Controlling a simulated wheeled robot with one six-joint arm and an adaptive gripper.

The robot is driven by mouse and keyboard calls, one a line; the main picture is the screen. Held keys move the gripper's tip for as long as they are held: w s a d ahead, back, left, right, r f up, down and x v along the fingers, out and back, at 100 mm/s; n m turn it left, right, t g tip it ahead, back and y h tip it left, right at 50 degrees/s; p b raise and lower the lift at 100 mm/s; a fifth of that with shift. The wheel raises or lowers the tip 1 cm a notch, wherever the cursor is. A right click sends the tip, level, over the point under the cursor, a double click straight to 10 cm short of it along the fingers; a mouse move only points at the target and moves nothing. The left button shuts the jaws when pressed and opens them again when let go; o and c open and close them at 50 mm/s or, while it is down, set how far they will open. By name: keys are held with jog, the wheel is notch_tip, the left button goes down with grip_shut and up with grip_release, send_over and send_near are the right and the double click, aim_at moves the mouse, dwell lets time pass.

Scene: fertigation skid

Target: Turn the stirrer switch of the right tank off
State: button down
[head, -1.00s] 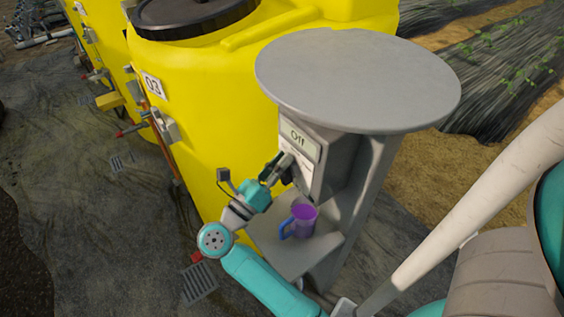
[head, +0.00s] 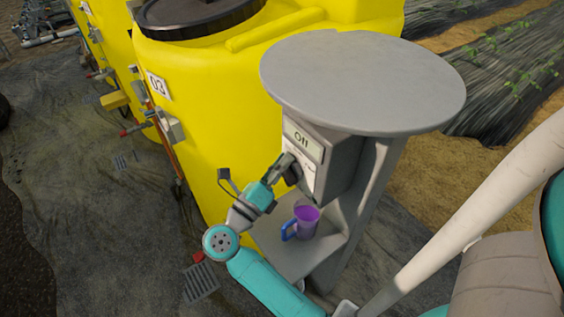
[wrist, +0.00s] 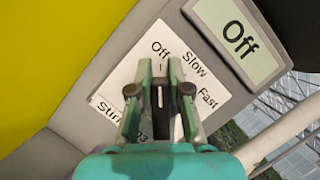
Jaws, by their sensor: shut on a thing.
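The control box (head: 328,172) stands under a round grey top beside the yellow tank marked 03 (head: 225,110). Its display (head: 302,140) reads "Off", as it also does in the wrist view (wrist: 238,38). Below the display is a white label (wrist: 205,75) with Off, Slow and Fast, and a partly hidden word beginning "Stir". My gripper (head: 291,170) is at the box face, its fingers shut on the dark switch knob (wrist: 160,98). The knob's white line points up the picture toward the Off mark. The fingers hide the knob's sides.
A purple mug (head: 307,222) with a blue handle stands on the grey lower shelf (head: 283,257), just below my gripper. The round grey top (head: 365,80) overhangs the box. Valves and pipes line the tanks at the left.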

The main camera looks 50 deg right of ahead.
jog(key=c, duration=1.1)
grip_release()
jog(key=shift+s+f, duration=0.1)
jog(key=shift+f, duration=0.25)
jog(key=shift+r, duration=0.1)
jog(key=v, duration=1.2)
jog(key=shift+r, duration=0.1)
